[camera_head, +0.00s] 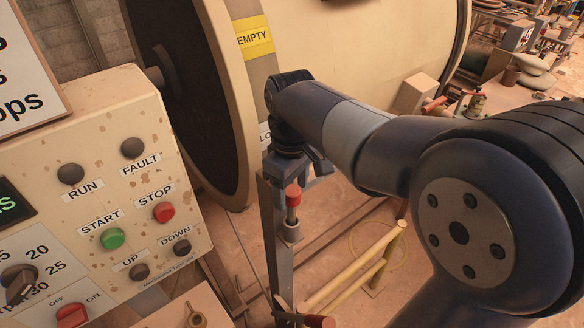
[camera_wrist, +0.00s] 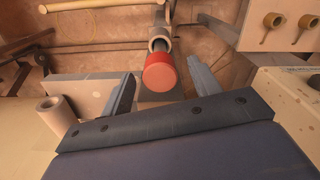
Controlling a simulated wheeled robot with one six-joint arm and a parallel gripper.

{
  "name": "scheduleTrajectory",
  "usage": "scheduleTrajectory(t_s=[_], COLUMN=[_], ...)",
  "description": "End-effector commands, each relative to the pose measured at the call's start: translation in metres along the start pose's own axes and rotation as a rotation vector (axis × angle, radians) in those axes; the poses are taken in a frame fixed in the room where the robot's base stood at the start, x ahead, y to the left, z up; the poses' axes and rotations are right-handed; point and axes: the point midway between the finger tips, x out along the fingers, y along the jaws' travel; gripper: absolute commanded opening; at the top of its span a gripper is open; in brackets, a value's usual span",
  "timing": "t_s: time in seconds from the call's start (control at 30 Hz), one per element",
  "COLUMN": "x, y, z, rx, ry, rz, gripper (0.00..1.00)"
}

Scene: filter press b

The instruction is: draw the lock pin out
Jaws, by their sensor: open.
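The lock pin has a red round head (camera_head: 292,194) and a dark shaft. It stands upright in a pale collar (camera_head: 290,232) on the grey post beside the drum. In the wrist view the red head (camera_wrist: 160,74) lies between the two blue-grey fingers of my gripper (camera_wrist: 160,82), with a gap on each side. The collar (camera_wrist: 158,42) shows just beyond it. My gripper is open and empty. In the head view my gripper (camera_head: 296,164) is just above the pin and partly hidden by my wrist.
A control panel (camera_head: 100,190) with buttons stands at left, close to the post. The large drum (camera_head: 345,45) with a yellow EMPTY label (camera_head: 255,37) is behind my arm. A yellow rail (camera_head: 350,270) runs low at right of the post. A second red-tipped lever (camera_head: 320,321) is below.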

Motion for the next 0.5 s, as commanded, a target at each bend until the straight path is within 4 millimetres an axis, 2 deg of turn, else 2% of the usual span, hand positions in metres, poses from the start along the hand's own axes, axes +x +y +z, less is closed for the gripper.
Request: scheduleTrajectory(t_s=[0.2,0.5], x=[0.022,0.027], y=[0.0,0.0], z=[0.0,0.0], rx=[0.0,0.0], ry=[-0.001,0.0], rz=[-0.001,0.0], gripper=[0.59,0.59])
